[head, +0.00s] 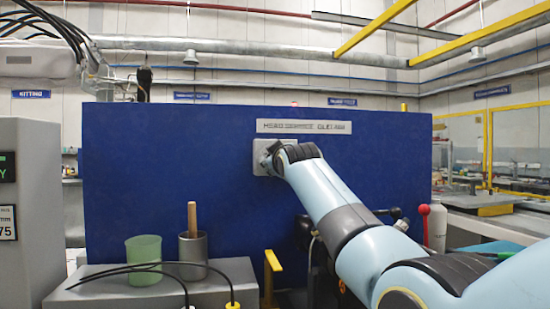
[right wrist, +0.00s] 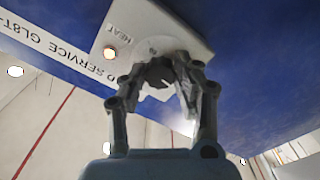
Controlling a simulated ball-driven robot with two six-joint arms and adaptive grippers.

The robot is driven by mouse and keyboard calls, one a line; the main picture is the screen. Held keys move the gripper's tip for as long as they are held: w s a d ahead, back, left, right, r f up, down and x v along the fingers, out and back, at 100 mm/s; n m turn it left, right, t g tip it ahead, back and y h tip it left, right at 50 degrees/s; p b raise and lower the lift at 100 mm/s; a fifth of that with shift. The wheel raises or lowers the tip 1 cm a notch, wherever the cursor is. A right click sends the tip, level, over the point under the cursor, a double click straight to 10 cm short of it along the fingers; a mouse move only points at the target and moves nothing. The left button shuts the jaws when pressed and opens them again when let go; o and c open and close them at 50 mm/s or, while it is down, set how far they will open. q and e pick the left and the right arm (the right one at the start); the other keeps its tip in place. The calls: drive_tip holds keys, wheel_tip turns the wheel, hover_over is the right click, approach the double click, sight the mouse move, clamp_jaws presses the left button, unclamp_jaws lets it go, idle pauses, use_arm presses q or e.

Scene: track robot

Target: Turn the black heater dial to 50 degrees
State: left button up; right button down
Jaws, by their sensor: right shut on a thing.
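My right gripper (right wrist: 163,88) is shut on the dial, one finger on each side. In the head view the plate (head: 259,146) is on the blue panel (head: 180,150), and my right gripper (head: 268,158) is at it, mostly hidden by my wrist, which also covers the dial. My left gripper is not in view.
A lettered sign (head: 304,127) is above the plate. A green cup (head: 143,260) and a metal cup (head: 193,256) with a wooden stick stand on a grey block at lower left, with black cables in front. A red-knobbed lever (head: 424,210) is to the right.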

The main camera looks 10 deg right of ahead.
drive_tip(key=m+b, duration=0.2)
drive_tip(key=m, duration=1.2)
drive_tip(key=m+b, duration=0.2)
drive_tip(key=m, duration=1.2)
drive_tip(key=shift+a+f, duration=0.1)
drive_tip(key=shift+a, duration=0.1)
drive_tip(key=shift+m, duration=0.3)
drive_tip(key=c, duration=1.2)
unclamp_jaws()
drive_tip(key=shift+o, duration=1.1)
